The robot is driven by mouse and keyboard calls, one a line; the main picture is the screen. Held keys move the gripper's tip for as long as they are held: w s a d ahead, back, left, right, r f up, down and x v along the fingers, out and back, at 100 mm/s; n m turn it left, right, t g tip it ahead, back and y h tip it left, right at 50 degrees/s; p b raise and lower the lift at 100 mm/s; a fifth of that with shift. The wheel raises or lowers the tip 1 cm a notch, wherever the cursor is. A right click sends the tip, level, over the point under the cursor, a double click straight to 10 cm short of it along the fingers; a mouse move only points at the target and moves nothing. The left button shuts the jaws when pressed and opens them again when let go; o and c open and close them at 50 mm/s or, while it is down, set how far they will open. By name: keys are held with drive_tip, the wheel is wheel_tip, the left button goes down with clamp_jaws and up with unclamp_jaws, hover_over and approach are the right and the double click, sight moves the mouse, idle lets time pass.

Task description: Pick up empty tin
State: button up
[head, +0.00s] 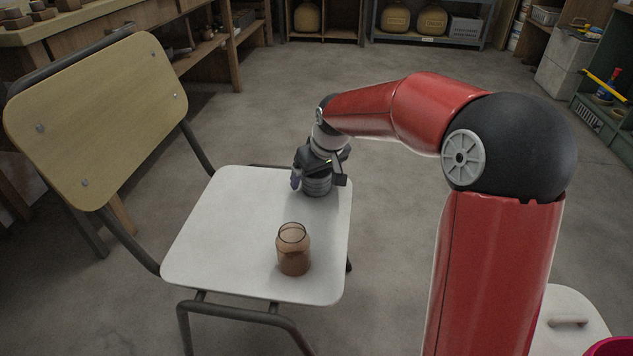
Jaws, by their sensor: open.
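The tin (317,187), a small grey ribbed cylinder, stands on the white chair seat (225,225) near its far right corner. My gripper (319,179) is just above it, pointing down. Its fingers are open, one to the left and one to the right of the tin's upper part. I cannot tell whether either finger touches it. The tin's top is hidden by the gripper, so its inside does not show.
A glass jar (294,255) with brownish contents stands on the seat's front right part, nearer than the tin. The chair's wooden backrest (95,115) rises at left. Shelves with large jugs (396,18) stand at the back. The seat's left part is clear.

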drive_tip(key=shift+w+a+f, duration=0.1)
drive_tip(key=shift+w+f, duration=0.05)
drive_tip(key=shift+f, duration=0.2)
drive_tip(key=c, duration=1.1)
drive_tip(key=shift+o, duration=0.2)
drive_tip(key=shift+r, duration=0.15)
wheel_tip(320, 180, up, 20)
drive_tip(key=p, duration=0.4)
drive_tip(key=shift+p, duration=0.4)
drive_tip(key=shift+f, duration=0.2)
